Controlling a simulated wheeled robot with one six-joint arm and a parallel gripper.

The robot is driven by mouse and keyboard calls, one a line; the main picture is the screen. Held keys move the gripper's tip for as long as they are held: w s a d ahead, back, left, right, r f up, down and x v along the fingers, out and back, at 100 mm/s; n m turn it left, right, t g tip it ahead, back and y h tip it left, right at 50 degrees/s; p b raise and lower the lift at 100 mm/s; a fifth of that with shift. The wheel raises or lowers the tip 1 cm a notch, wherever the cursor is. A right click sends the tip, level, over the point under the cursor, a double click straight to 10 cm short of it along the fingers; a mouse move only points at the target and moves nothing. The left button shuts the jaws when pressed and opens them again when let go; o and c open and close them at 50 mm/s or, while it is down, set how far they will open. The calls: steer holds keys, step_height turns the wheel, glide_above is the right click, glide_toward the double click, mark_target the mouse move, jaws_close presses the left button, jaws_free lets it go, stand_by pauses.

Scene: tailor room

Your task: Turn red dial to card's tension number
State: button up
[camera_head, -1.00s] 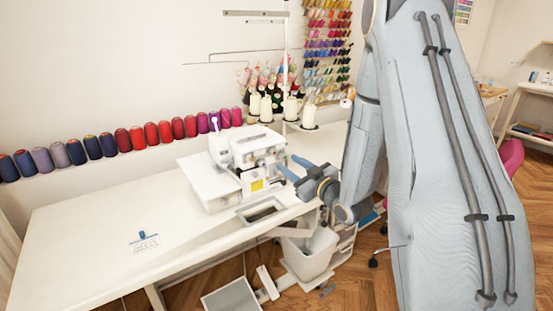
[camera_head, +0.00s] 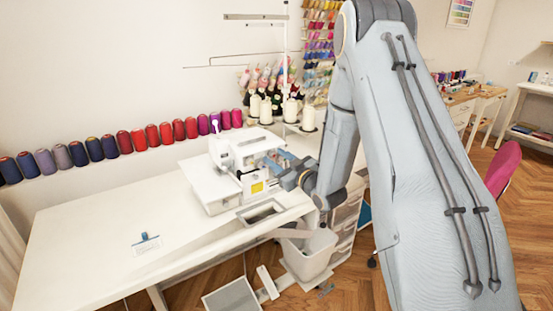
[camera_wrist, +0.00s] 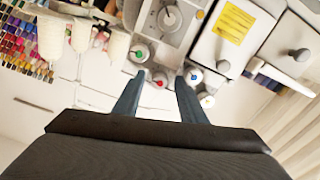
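The white overlock machine (camera_head: 222,188) stands on the long white table. In the wrist view its tension dials are pale knobs with coloured centres. The red dial (camera_wrist: 160,79) shows in the gap between my fingertips, with a green dial (camera_wrist: 139,53) to its left and a blue dial (camera_wrist: 207,101) to its right. My gripper (camera_wrist: 160,76) is open, one finger on each side of the red dial; I cannot tell whether they touch it. In the head view my gripper (camera_head: 275,160) is at the machine's front. The card (camera_head: 147,247) lies on the table under a blue clip, its text too small to read.
Several thread spools (camera_head: 153,135) line the wall behind the table. Cream thread cones (camera_head: 290,109) stand behind the machine. A pale bin (camera_head: 312,255) stands below the table edge. The table's left half is mostly clear.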

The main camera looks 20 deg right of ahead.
jaws_close()
steer(key=shift+m, duration=2.9)
jaws_free()
